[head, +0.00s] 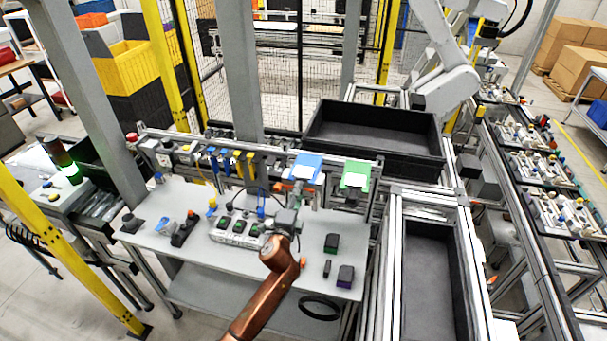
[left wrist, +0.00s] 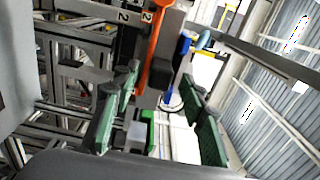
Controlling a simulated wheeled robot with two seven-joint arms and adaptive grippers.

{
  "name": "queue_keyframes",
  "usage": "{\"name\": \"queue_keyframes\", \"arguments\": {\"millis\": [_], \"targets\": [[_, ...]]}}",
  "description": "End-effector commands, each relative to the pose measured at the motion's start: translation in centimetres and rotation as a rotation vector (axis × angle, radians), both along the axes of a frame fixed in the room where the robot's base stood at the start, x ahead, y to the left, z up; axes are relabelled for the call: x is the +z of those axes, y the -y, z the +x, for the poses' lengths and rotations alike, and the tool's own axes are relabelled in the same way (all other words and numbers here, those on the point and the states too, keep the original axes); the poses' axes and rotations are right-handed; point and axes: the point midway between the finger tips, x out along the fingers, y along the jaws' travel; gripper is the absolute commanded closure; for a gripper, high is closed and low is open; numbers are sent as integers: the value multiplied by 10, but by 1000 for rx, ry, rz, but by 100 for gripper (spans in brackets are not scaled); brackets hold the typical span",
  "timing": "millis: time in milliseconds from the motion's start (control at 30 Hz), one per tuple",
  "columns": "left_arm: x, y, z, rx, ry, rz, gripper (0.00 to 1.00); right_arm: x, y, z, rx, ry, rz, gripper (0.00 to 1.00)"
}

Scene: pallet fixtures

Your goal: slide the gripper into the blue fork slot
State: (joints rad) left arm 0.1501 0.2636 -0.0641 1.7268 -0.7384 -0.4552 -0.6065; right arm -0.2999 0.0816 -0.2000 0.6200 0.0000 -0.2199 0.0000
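The blue fork slot (head: 305,167) is a blue-topped piece at the back right of the workbench, beside a similar green-topped piece (head: 356,175). My left gripper (head: 291,203) is just in front of and below the blue piece, at the end of my brown arm. The head view does not show clearly whether they touch. In the left wrist view my two green-padded fingers (left wrist: 158,108) are spread wide with nothing clamped between them. A blue part (left wrist: 182,60) and an orange upright part (left wrist: 155,55) show beyond the fingers. My right gripper is not in view.
A grey module with green buttons (head: 240,231) stands on the bench, left of my gripper. Small dark blocks (head: 345,275) lie at the bench's right. A large black bin (head: 375,130) stands behind, and aluminium rails (head: 391,260) run along the right.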

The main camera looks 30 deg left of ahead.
Motion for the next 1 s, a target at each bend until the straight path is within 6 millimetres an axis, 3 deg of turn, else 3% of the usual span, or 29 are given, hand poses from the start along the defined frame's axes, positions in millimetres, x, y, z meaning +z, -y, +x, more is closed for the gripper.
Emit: {"name": "queue_keyframes", "arguments": {"millis": [233, 700, 1000], "targets": [[-2, 4, -18, 0, -2, 1, 61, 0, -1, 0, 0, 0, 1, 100], [-3, 25, -104, 0, 0, -1, 61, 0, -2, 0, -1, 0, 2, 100], [-2, 28, -117, -1, 2, 1, 61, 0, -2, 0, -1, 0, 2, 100]]}}
